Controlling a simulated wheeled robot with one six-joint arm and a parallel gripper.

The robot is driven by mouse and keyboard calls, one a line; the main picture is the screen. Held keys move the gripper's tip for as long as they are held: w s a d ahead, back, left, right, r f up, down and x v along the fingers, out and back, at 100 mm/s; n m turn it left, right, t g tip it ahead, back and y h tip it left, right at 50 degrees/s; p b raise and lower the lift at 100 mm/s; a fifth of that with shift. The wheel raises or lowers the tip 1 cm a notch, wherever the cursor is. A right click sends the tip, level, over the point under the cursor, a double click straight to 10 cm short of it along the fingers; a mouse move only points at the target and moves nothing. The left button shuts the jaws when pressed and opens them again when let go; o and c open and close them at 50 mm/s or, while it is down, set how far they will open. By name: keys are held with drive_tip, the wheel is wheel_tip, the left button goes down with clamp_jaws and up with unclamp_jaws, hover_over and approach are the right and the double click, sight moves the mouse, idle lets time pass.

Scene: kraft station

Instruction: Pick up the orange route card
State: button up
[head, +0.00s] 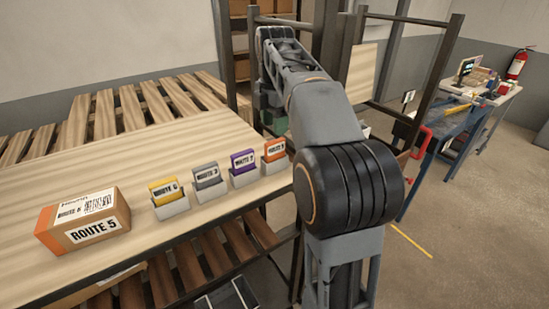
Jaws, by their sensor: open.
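The orange route card (274,147) stands upright in a small light-grey holder (275,165) at the right end of a row on the wooden table (120,165). Its white label is small, and I cannot read it surely. My arm rises just right of this holder and reaches away towards the back. My gripper does not show; the far end of the arm is at the top of the picture, well beyond the cards.
Purple (242,160), grey (207,176) and yellow (164,191) cards stand in holders to the left. A cardboard box (85,222) marked ROUTE 5 sits near the table's front left. Slatted pallets (150,105) lie behind. A dark frame (440,65) stands behind my arm.

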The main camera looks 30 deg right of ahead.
sight(275, 141)
drive_tip(key=shift+f, duration=3.45)
clamp_jaws()
